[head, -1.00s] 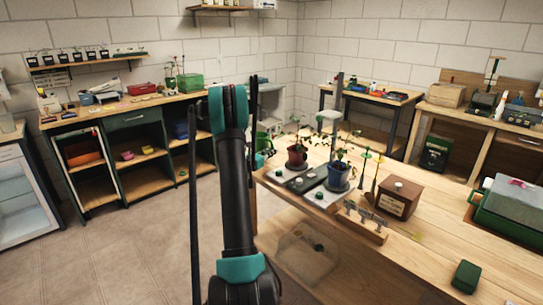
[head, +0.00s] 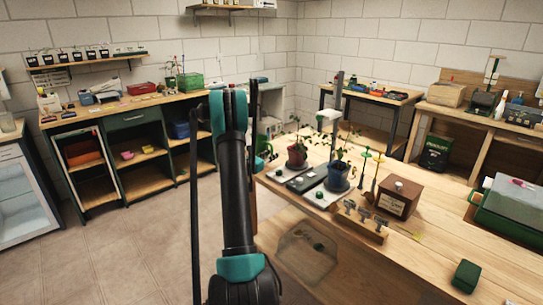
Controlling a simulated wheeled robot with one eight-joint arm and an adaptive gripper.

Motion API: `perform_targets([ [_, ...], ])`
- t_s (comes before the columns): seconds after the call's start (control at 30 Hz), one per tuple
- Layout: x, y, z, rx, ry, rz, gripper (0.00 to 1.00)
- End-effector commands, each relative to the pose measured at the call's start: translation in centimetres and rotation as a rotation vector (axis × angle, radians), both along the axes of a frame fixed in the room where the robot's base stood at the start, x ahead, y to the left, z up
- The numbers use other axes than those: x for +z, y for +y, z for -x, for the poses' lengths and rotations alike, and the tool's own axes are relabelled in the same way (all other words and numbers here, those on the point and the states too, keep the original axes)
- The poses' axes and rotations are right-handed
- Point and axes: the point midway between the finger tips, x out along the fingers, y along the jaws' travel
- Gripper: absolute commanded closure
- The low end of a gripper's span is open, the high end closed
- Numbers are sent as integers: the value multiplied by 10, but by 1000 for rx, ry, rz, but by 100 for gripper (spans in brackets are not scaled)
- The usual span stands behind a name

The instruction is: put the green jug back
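A green shape that looks like the green jug (head: 262,143) shows as a small sliver just right of my upright arm, beyond the left end of the wooden bench. Most of it is hidden behind the arm. The end of my arm is also behind the arm links; only a small teal and dark part shows below the green shape. My gripper's fingers cannot be made out, so I cannot tell whether they are shut on the jug.
The wooden bench (head: 440,236) at the right carries two potted plants on trays, a brown box (head: 398,197) and a green-lidded case (head: 512,208). A long workbench (head: 95,113) with open shelves runs along the left wall. The tiled floor (head: 130,240) at the left is clear.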

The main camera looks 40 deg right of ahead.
Motion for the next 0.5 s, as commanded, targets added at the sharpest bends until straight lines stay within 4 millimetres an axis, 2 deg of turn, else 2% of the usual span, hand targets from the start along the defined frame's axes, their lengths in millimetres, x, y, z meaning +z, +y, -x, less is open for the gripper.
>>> perform_targets([
  [0.17,2,14,3,2,0,0,70],
  [0.5,2,81,18,4,0,0,70],
])
